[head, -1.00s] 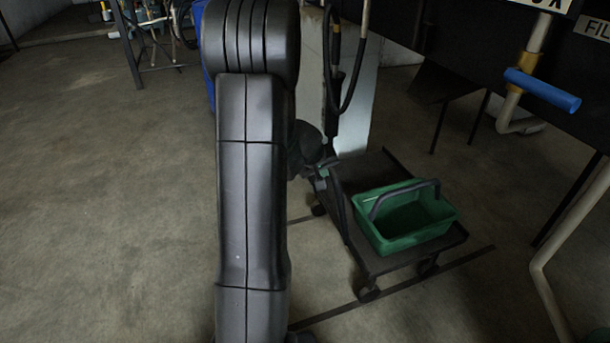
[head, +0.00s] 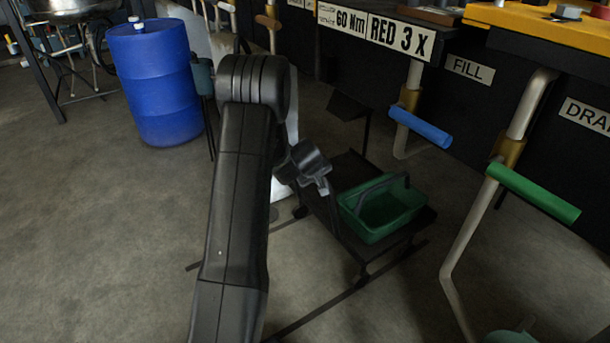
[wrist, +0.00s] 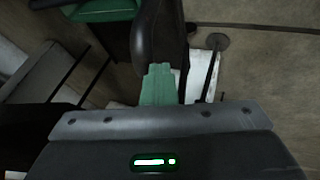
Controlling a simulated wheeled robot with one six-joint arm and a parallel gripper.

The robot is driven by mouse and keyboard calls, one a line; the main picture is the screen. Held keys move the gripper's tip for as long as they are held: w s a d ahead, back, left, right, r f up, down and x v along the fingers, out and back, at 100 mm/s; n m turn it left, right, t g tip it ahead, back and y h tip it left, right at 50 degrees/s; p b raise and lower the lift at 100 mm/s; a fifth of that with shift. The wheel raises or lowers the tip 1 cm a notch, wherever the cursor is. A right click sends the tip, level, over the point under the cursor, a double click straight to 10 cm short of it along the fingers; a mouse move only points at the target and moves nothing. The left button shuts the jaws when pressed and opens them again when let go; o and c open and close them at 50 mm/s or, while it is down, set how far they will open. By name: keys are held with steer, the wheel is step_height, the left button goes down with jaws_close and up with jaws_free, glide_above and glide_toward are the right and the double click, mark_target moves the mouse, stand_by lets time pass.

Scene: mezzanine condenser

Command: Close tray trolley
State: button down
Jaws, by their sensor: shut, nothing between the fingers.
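The tray trolley (head: 424,224) is a low dark cart on wheels, right of my arm in the head view, standing by dark floor strips. A green tray (head: 366,228) with a dark raised handle sits on its deck. My gripper (head: 323,186) points down beside the left side of the trolley; whether it touches is unclear. In the wrist view the green fingers (wrist: 159,84) are together and empty. A dark rounded bar (wrist: 156,35) lies just beyond them, and part of the green tray (wrist: 106,11) shows at top left.
A blue drum (head: 158,85) stands back left. A dark bench has blue (head: 420,128) and green (head: 533,192) handled pipes jutting out on the right. A dark floor strip (head: 345,296) runs in front of the trolley.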

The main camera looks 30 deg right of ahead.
steer(key=shift+w+d+r+p, duration=0.1)
steer(key=shift+d+p, duration=0.45)
steer(key=shift+d, duration=0.7)
steer(key=shift+r, duration=0.1)
